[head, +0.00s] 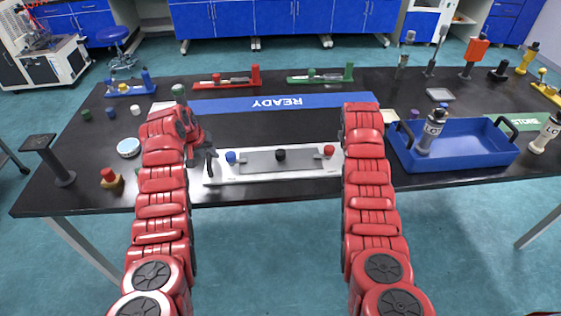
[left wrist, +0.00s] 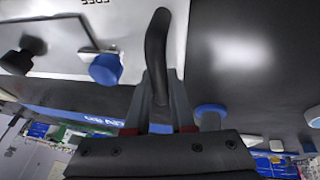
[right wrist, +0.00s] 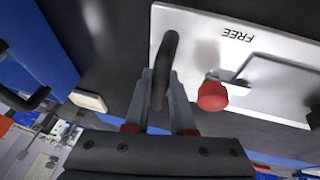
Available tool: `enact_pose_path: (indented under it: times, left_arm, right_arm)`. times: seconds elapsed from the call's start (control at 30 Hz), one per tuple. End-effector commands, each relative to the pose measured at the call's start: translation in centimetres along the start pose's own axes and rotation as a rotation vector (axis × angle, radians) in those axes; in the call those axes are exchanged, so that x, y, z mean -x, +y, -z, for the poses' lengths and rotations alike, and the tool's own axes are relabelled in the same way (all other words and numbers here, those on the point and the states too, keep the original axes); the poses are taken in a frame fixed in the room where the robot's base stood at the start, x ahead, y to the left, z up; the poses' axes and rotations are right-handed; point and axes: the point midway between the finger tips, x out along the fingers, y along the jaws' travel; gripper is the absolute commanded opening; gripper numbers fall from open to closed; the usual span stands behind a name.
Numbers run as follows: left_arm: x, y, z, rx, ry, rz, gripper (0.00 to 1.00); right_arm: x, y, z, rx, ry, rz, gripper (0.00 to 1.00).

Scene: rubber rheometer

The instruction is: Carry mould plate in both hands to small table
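The mould plate (head: 245,173) is a long pale metal plate near the front edge of the black table, with a grey strip and blue, black and red knobs on top. It shows in the left wrist view (left wrist: 50,65) and the right wrist view (right wrist: 185,65). My left gripper (head: 204,150) is at its left end, its fingers closed around a black handle (left wrist: 157,40). My right gripper (right wrist: 160,92) is closed around the black handle (right wrist: 167,55) at the other end; my right arm hides this end in the head view. I cannot tell whether the plate touches the table.
A blue tray (head: 470,163) with bottles stands right of my right arm. A black stand (head: 50,160) and a red-topped button (head: 110,178) are at left. A blue READY strip (head: 240,104) and red (head: 220,82) and green (head: 320,77) racks lie behind. No small table is identifiable.

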Motion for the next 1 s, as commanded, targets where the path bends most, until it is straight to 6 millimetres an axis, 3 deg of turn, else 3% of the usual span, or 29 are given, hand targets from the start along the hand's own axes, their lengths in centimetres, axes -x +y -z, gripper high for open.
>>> enact_pose_path:
  times: [0.03, 0.1, 1.0]
  left_arm:
    - [0.00, 0.00, 0.00, 0.000, 0.000, 0.000, 0.10]
    - [0.00, 0.00, 0.00, 0.000, 0.000, 0.000, 0.00]
    - [0.02, 0.01, 0.02, 0.000, 0.000, 0.000, 0.00]
  right_arm:
    - [0.01, 0.01, 0.01, 0.000, 0.000, 0.000, 0.10]
    - [0.01, 0.00, 0.01, 0.000, 0.000, 0.000, 0.00]
    - [0.01, -0.01, 0.00, 0.000, 0.000, 0.000, 0.00]
